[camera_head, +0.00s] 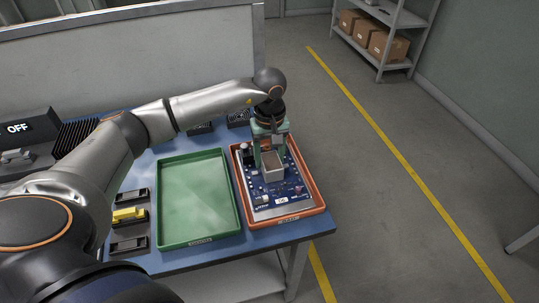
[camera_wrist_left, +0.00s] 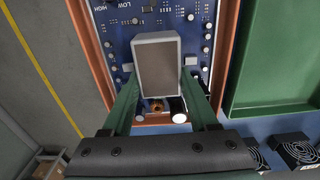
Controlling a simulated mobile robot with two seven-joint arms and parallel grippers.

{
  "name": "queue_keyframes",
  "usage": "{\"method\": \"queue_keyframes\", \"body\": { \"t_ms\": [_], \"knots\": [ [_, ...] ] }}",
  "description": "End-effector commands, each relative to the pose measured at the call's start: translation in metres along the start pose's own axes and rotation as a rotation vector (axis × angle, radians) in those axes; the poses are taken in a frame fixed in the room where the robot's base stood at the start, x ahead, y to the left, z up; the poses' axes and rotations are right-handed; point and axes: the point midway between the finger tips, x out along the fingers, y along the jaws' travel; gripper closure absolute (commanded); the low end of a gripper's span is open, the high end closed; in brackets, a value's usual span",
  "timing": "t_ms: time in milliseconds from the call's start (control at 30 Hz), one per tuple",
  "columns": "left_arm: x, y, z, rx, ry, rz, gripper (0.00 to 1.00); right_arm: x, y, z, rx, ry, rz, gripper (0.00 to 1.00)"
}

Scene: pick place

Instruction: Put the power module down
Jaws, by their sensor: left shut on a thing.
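I cannot tell whether the module touches the board. My right gripper is not in view.
An empty green tray (camera_head: 192,200) lies left of the orange tray on the blue table (camera_head: 240,248). Black holders, one with a yellow part (camera_head: 128,214), stand at the left. Dark fan units (camera_head: 238,118) stand behind. A grey panel (camera_head: 130,60) borders the table's back.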

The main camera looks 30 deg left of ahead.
Motion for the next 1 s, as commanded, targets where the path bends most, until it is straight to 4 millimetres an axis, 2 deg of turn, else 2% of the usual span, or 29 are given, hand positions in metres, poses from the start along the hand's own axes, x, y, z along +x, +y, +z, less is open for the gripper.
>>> {"method": "queue_keyframes", "body": {
  "t_ms": [267, 300, 533, 833, 1000],
  "knots": [
    [0.001, 0.001, -0.001, 0.000, 0.002, 0.006, 1.00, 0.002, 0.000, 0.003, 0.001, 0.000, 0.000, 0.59],
    [0.002, 0.000, 0.000, 0.000, 0.000, 0.001, 0.38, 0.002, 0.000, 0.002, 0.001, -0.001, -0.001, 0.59],
    [0.002, 0.000, 0.000, 0.000, 0.000, 0.001, 0.12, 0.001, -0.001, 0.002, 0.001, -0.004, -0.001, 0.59],
    [0.000, 0.000, 0.000, -0.001, 0.000, 0.001, 0.10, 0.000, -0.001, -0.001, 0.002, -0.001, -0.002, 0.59],
    [-0.019, 0.001, -0.001, -0.001, 0.003, 0.003, 0.10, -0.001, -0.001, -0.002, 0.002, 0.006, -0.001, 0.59]
  ]
}}
